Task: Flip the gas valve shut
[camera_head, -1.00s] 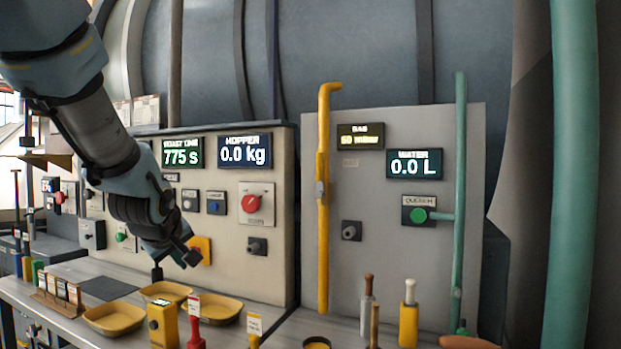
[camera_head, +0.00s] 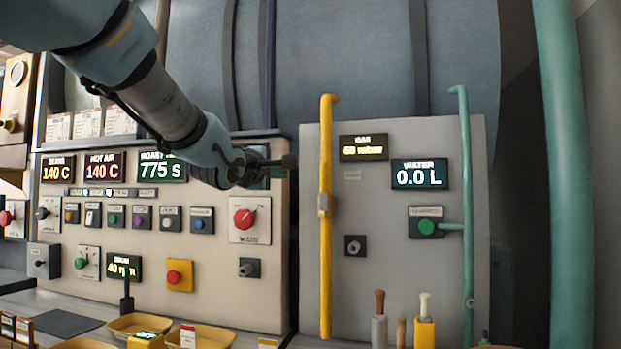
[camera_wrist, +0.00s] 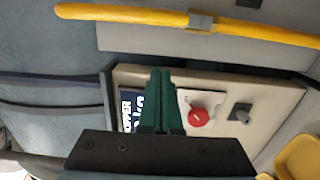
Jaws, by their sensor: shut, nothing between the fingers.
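The yellow gas pipe (camera_head: 326,270) runs upright on the left side of the grey panel. A small grey fitting (camera_head: 324,204), seemingly the gas valve, sits on it at mid-height; which way its handle lies is too small to tell. The GAS display (camera_head: 363,148) is to its right. In the wrist view the pipe (camera_wrist: 135,14) crosses the top, with the grey fitting (camera_wrist: 202,21) on it. My gripper (camera_head: 290,161) is left of the pipe, above the fitting's height and apart from it. Its fingers (camera_wrist: 160,75) are together and empty.
A WATER display (camera_head: 420,174) and green button (camera_head: 426,227) are right on the grey panel, beside a teal pipe (camera_head: 467,200). The cream panel with a red knob (camera_head: 244,218) is left. Handled tools (camera_head: 424,320) stand below on the bench. Space before the gas pipe looks clear.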

